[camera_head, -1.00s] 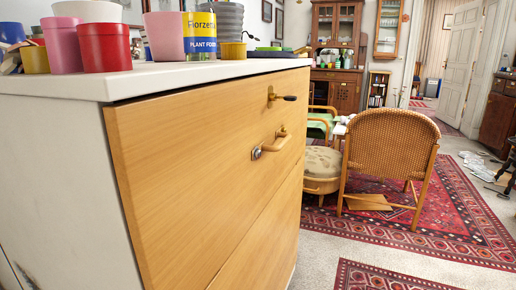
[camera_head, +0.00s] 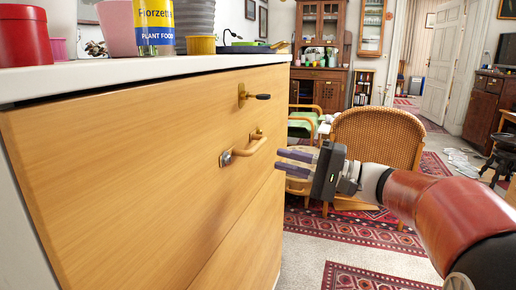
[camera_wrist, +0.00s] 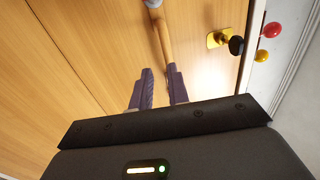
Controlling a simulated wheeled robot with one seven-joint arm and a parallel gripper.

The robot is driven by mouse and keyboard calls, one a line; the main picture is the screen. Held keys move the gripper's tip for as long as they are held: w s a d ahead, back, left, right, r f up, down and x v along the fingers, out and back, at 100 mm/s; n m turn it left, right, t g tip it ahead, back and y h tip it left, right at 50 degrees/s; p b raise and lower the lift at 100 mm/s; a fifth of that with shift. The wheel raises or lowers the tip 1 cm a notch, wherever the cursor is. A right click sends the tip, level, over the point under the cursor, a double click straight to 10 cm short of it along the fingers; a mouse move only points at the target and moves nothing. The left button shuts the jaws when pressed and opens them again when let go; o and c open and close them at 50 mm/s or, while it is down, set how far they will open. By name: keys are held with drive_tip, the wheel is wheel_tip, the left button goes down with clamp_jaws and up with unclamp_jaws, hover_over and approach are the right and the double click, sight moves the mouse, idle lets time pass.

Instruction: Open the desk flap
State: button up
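The desk flap (camera_head: 130,150) is a light wooden front panel on a white-topped desk. It looks closed. A wooden bar handle (camera_head: 247,149) on metal mounts sticks out from it, below a brass plate with a dark knob (camera_head: 260,96). My gripper (camera_head: 277,159) is open and empty, to the right of the handle and apart from it in the head view. In the wrist view the purple fingertips (camera_wrist: 158,72) point at the panel. The handle (camera_wrist: 163,40) lies just beyond them, roughly in line with the gap. The brass plate (camera_wrist: 217,39) is to its right.
The white desk top (camera_head: 130,71) carries a red pot (camera_head: 22,38), a pink pot (camera_head: 117,28) and other pots. A wicker chair (camera_head: 375,136) stands behind my gripper on a red patterned rug. Pale floor (camera_head: 300,255) is clear at the front right.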

sight(258, 143)
drive_tip(key=shift+t+y, duration=0.3)
drive_tip(key=x, duration=0.5)
drive_tip(key=p+x, duration=0.1)
drive_tip(key=x, duration=0.1)
drive_tip(key=shift+w+a+r, duration=0.1)
drive_tip(key=shift+w+r, duration=0.3)
drive_tip(key=shift+w, duration=0.1)
clamp_jaws()
